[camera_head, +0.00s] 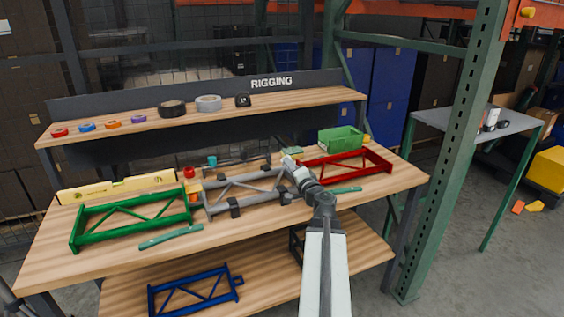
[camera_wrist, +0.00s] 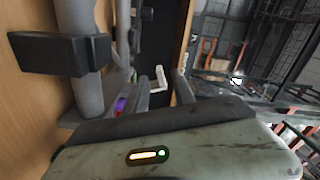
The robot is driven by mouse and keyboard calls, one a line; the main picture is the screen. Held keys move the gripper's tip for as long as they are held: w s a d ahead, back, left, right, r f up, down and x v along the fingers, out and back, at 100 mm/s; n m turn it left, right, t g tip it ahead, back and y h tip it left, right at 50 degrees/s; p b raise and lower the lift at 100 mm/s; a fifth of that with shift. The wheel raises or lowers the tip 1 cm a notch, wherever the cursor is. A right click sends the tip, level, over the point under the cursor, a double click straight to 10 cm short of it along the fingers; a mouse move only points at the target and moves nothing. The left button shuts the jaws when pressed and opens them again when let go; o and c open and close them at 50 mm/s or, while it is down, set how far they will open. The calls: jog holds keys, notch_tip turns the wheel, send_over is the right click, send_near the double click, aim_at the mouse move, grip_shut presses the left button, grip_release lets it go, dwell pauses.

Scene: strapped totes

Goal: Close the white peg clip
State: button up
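The white peg clip (camera_wrist: 161,79) shows in the wrist view as a small pale L-shaped piece, ahead of my gripper (camera_wrist: 164,92) and in line with the gap between its fingers. The fingers stand apart, and I see nothing pinched between them. Whether the clip is open or shut is too small to tell. In the head view my gripper (camera_head: 286,159) is over the workbench, near the right end of the grey frame (camera_head: 258,198). I cannot make out the clip there; my arm may hide it.
Black clamps (camera_head: 234,208) sit on the grey frame; a grey tube (camera_wrist: 78,25) is close at left in the wrist view. A green frame (camera_head: 135,217), red frame (camera_head: 350,168) and green bin (camera_head: 341,138) stand on the bench (camera_head: 235,235). A shelf (camera_head: 215,117) runs behind.

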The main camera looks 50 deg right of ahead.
jog(key=x, duration=0.5)
jog(key=shift+w+d, duration=0.1)
jog(key=shift+w, duration=0.05)
grip_shut()
jog(key=shift+r+m, duration=0.1)
jog(key=shift+m, duration=0.2)
jog(key=m, duration=0.1)
jog(key=d+r+m+p, duration=0.1)
jog(key=m, duration=0.1)
jog(key=shift+s+d+m, duration=0.2)
jog(key=shift+s+m, duration=0.1)
jog(key=shift+s, duration=0.05)
jog(key=d+m, duration=0.1)
jog(key=m, duration=0.1)
jog(key=s+d+m, duration=0.1)
jog(key=m, duration=0.2)
jog(key=shift+d+r, duration=0.15)
jog(key=m, duration=0.2)
jog(key=d+m, duration=0.1)
jog(key=m, duration=0.1)
jog(key=s+d+m, duration=0.1)
jog(key=shift+d+f+m, duration=0.15)
jog(key=shift+f+m, duration=0.25)
jog(key=m, duration=0.1)
jog(key=d+f+m+b, duration=0.1)
jog(key=m, duration=0.3)
jog(key=shift+s+d+f+b, duration=0.3)
jog(key=shift+s+b, duration=0.05)
jog(key=shift+b, duration=0.05)
jog(key=shift+m, duration=0.3)
